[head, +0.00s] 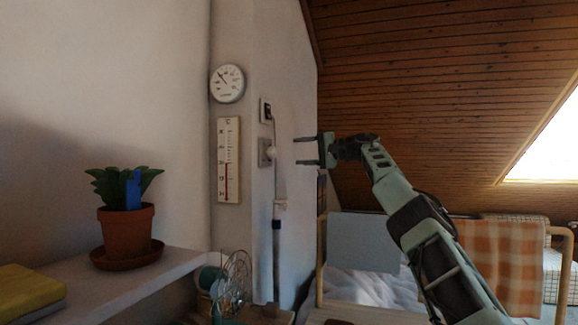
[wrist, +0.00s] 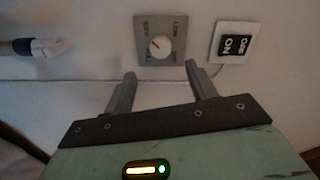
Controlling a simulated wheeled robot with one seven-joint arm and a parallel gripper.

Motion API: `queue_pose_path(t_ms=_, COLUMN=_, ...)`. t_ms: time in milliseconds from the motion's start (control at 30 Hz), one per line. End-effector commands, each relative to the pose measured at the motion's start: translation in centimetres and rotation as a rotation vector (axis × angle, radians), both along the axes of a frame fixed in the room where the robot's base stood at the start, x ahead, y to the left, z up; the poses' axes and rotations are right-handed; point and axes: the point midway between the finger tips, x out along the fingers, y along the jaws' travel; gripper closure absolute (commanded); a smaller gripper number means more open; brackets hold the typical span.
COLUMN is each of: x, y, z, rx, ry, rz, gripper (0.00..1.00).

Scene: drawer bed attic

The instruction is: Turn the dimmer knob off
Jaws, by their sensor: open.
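The dimmer knob (wrist: 160,46) is a pale round dial with a red mark, on a square grey plate (wrist: 176,24) with small lettering on the wall. The red mark sits at the dial's upper left in the wrist view. In the head view the plate and knob (head: 268,152) are on the narrow wall face, left of my gripper (head: 297,151). My gripper is open and empty, with its fingers pointing at the wall. In the wrist view its fingertips (wrist: 161,69) are spread to either side of the knob, just below it, apart from it.
A white switch labelled ON and OFF (wrist: 235,45) is beside the dimmer plate; the head view shows it above (head: 265,110). A thin upright pole (head: 276,240) stands close by. A thermometer (head: 228,160), dial gauge (head: 227,84), fan (head: 234,280) and potted plant (head: 127,220) are further left.

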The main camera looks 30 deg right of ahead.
Motion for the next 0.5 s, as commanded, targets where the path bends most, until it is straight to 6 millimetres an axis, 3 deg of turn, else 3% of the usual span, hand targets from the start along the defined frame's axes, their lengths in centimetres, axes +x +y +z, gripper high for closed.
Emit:
queue_pose_path(t_ms=233, x=-4.3, y=-3.4, z=-0.2, rx=-0.001, ry=0.0, rz=-0.002, gripper=0.43)
queue_pose_path(t_ms=500, x=-6.4, y=-5.0, z=0.2, rx=0.0, ry=0.0, rz=0.002, gripper=0.43)
